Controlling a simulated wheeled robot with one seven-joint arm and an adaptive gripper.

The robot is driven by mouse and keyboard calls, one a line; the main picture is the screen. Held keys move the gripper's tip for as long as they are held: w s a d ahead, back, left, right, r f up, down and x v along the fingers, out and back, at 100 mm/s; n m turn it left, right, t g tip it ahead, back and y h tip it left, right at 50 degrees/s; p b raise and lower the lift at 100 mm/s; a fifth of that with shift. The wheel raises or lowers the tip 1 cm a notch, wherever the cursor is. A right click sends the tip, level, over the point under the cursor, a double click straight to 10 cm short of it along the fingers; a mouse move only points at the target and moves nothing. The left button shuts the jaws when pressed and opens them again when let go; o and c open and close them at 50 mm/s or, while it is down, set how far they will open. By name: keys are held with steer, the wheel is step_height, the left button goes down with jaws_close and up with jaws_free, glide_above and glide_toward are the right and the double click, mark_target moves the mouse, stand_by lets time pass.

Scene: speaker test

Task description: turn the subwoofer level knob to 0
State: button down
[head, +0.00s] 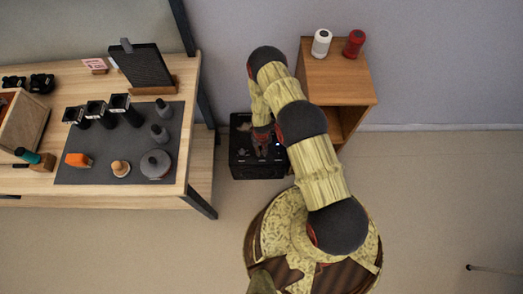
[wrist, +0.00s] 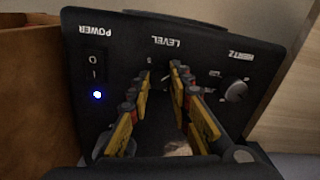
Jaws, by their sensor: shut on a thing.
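The subwoofer (head: 243,168) is a black box on the floor between the workbench and the wooden cabinet. Its black panel (wrist: 210,50) fills much of the wrist view, with the labels POWER, LEVEL and HERTZ upside down. My gripper (wrist: 167,76) has its yellow and black fingers at the panel below the LEVEL label (wrist: 166,41), shut on the level knob. The knob is dark and mostly hidden between the fingertips, so its pointer cannot be read. In the head view my gripper (head: 262,140) is over the subwoofer, partly hidden by my arm.
The hertz knob (wrist: 235,91) is just right of the fingers. The power switch (wrist: 96,66) and a lit blue light (wrist: 97,95) are at left. The wooden cabinet (head: 340,85) and the workbench (head: 190,130) stand close on either side.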

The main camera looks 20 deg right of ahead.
steer(key=shift+n, duration=0.4)
steer(key=c, duration=1.6)
jaws_free()
step_height(320, 180, up, 12)
steer(key=shift+s, duration=0.1)
